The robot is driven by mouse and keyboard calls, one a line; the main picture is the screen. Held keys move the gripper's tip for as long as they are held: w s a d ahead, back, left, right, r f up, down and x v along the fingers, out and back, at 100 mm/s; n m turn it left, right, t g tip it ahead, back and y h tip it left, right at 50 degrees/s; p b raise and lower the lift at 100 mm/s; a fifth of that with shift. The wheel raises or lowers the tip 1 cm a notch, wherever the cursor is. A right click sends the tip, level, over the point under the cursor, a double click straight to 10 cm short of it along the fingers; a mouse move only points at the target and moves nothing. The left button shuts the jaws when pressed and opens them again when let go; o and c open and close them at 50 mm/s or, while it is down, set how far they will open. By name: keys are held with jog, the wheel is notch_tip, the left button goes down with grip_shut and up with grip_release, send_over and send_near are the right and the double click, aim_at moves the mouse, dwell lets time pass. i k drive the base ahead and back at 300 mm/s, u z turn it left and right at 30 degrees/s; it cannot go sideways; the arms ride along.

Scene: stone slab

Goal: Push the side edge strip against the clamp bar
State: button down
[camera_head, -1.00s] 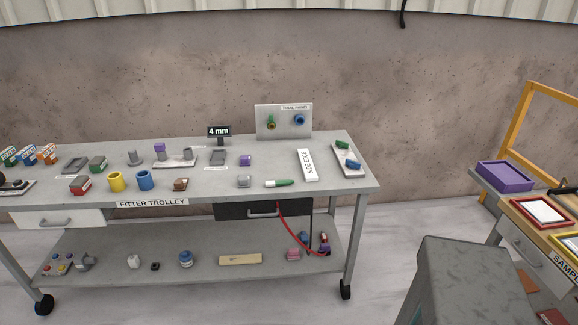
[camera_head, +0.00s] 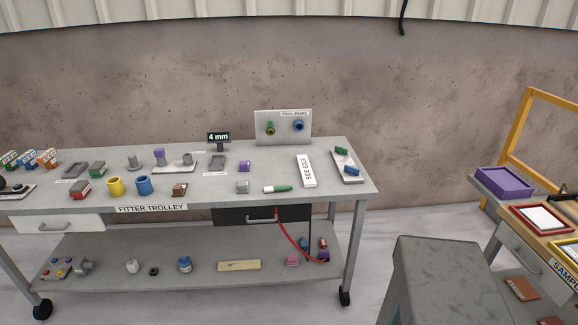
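The side edge strip (camera_head: 306,171) is a white bar with "SIDE EDGE" printed along it. It lies flat on the right part of the grey trolley top (camera_head: 225,195), pointing roughly away from me. I cannot pick out a clamp bar for certain in this view. My gripper is not in view.
A green-and-white pen-like item (camera_head: 277,189) lies left of the strip. A panel with two fittings (camera_head: 284,137) stands behind. A grey block (camera_head: 445,280) stands at the lower right. A second table with a purple tray (camera_head: 504,182) is beyond it.

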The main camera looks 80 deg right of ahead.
aim_at(308, 179)
jog(key=u, duration=0.05)
jog(key=k, duration=1.7)
jog(key=z, duration=0.9)
jog(key=i, duration=1)
jog(key=u, duration=0.05)
